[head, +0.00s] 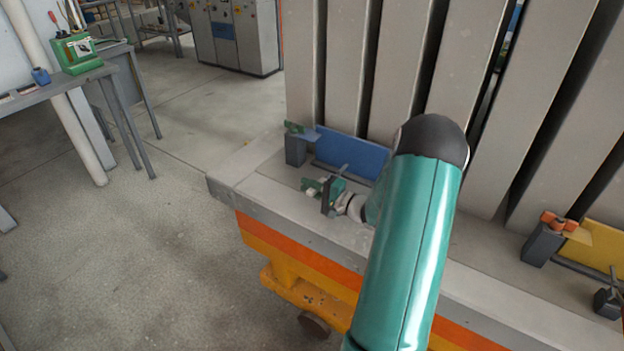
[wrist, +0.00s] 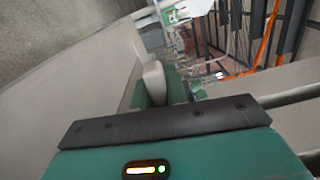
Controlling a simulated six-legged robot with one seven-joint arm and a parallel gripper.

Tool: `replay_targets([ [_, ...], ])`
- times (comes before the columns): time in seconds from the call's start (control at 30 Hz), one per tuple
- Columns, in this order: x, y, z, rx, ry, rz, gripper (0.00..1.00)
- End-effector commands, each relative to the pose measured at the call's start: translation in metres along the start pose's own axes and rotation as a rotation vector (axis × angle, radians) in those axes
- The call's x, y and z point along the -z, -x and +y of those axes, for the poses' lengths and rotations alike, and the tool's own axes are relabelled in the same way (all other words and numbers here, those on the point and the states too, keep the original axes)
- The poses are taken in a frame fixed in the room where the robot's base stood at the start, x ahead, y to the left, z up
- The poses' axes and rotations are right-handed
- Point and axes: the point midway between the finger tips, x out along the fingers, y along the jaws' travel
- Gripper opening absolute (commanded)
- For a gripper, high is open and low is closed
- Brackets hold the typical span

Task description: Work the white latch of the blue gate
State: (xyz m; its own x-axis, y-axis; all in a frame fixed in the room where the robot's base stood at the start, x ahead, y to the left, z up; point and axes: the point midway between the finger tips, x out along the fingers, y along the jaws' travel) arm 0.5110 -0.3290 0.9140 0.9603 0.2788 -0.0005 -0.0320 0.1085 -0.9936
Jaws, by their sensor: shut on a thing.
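The blue gate (head: 352,156) is a low blue panel on the concrete-coloured ledge at the foot of the tall grey panels. The white latch (head: 311,192) shows only as a small pale bit beside green parts in the head view. In the wrist view a pale rounded piece, which looks like the white latch (wrist: 153,82), stands between green parts just beyond the dark bar. My gripper (head: 322,190) is in front of the gate, low over the ledge, and appears shut on the latch. My arm hides the gate's right end. The exact grip is too small to tell.
A dark block with a green clip (head: 294,128) stands at the gate's left end. To the right are a yellow gate (head: 603,243) and an orange clip (head: 558,221). Tall grey panels (head: 400,70) rise close behind. Open floor (head: 130,240) lies left; a workbench (head: 60,88) stands beyond.

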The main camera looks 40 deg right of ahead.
Motion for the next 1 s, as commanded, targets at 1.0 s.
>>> replay_targets([
  [1.0,-0.002,-0.001,0.014,0.0,0.13,0.001,0.36],
])
